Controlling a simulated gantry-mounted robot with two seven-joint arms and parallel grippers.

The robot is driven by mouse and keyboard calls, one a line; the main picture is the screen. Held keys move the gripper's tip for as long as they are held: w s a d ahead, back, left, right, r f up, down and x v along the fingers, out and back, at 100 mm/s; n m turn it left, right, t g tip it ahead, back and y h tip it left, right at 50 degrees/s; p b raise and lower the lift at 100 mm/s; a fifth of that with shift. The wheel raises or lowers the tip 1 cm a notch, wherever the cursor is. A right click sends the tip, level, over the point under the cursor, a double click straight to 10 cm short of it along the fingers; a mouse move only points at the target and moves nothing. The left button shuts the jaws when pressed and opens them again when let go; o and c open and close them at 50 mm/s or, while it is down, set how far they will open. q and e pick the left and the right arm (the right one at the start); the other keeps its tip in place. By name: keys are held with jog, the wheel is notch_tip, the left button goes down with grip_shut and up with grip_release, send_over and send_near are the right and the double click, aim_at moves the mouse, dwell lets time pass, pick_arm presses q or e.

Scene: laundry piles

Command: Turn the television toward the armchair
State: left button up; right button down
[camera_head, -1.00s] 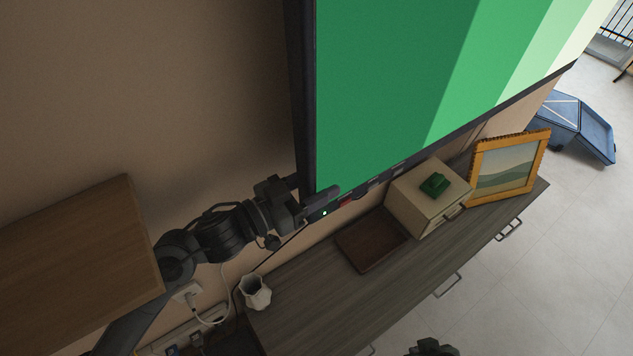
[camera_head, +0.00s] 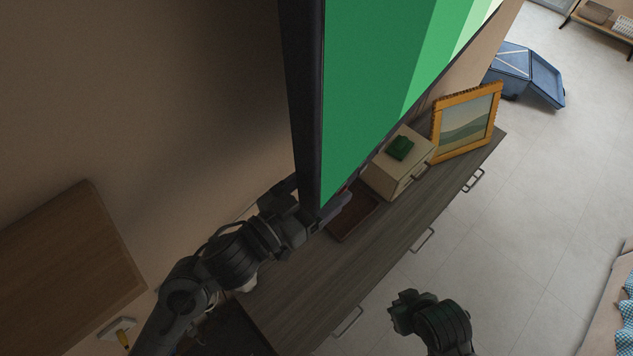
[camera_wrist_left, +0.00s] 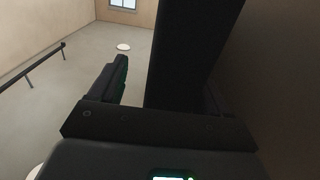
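The television (camera_head: 380,100), with a green striped screen and dark frame, stands out at an angle from the wall. My left gripper (camera_head: 316,196) is at its lower near corner, one finger in front of the screen and one behind the frame. In the left wrist view the dark television edge (camera_wrist_left: 190,60) stands between the fingers, with a visible gap to the left finger, so the gripper looks open around it. My right gripper (camera_head: 405,308) is low in the head view, away from the television; its opening is unclear. No armchair can be made out for sure.
Below the television is a grey wooden sideboard (camera_head: 375,250) with a brown tray (camera_head: 352,217), a beige drawer box (camera_head: 382,179) with a green item, and a framed picture (camera_head: 467,125). A wooden wall cabinet (camera_head: 65,260) is at left.

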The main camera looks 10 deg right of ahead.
dwell(0.3)
pick_arm(q)
jog(key=shift+s, duration=0.1)
jog(key=shift+s+a+f, duration=0.1)
jog(key=shift+s+a, duration=0.1)
jog(key=shift+a, duration=0.2)
jog(key=b+v, duration=0.2)
jog(key=v, duration=0.7)
jog(key=shift+s+a, duration=0.2)
jog(key=shift+a, duration=0.2)
